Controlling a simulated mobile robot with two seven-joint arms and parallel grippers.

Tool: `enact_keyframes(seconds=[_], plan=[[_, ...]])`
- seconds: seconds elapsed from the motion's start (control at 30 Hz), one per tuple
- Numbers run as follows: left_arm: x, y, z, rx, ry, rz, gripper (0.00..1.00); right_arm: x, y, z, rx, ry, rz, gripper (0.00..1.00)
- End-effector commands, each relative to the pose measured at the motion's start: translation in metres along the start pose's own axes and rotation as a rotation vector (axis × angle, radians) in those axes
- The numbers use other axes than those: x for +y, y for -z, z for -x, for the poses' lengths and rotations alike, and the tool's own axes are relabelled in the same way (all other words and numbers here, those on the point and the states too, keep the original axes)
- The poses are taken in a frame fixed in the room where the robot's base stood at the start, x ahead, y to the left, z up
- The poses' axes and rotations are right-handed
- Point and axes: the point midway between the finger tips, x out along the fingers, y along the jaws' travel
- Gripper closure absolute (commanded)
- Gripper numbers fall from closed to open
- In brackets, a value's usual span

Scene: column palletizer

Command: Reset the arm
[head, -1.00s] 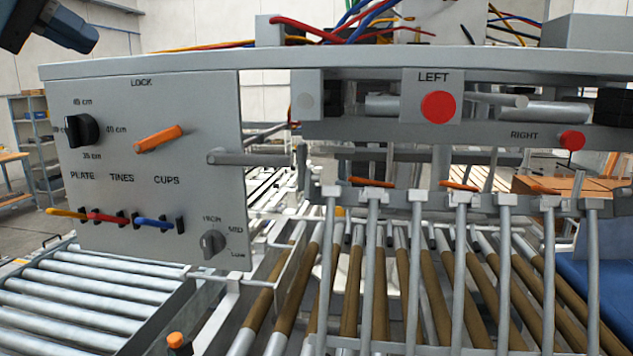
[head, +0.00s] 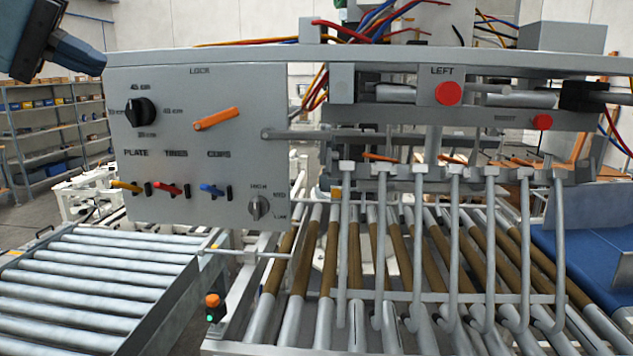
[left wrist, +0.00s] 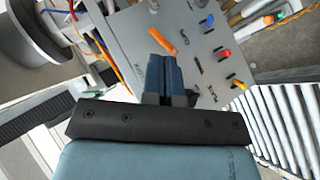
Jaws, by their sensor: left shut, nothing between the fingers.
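My left gripper (head: 88,60) enters at the top left of the head view, dark blue and close to the camera, left of the grey control panel (head: 235,165). In the left wrist view its fingers (left wrist: 165,72) are together with nothing between them, in front of the panel. The panel carries an orange LOCK lever (head: 217,119), a black size knob (head: 140,111), yellow, red and blue levers (head: 168,189) under PLATE, TINES and CUPS, and a grey knob (head: 259,207). I cannot tell the exact gap between gripper and panel. My right gripper is not in view.
Red LEFT button (head: 448,93) and red RIGHT button (head: 542,122) sit on the frame beside the panel. Grey tines (head: 455,250) hang over brown-sleeved rollers. A roller conveyor (head: 100,275) lies at lower left, a blue surface (head: 590,270) at right. Shelves (head: 60,130) stand behind.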

Motion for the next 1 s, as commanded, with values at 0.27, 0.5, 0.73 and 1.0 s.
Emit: enact_keyframes(seconds=[0.27, 0.5, 0.73, 1.0], plan=[[-0.031, -0.033, -0.099, -0.356, -0.196, 0.440, 1.00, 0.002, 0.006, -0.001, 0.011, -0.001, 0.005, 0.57], [-0.071, -0.068, -0.176, -0.757, -0.380, 1.097, 1.00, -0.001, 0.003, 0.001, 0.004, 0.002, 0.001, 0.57], [-0.134, -0.086, -0.231, -1.107, -0.513, 1.822, 1.00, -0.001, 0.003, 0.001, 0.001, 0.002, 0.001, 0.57], [-0.255, -0.118, -0.292, 1.421, 0.662, -2.682, 1.00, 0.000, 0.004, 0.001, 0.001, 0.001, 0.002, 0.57]])
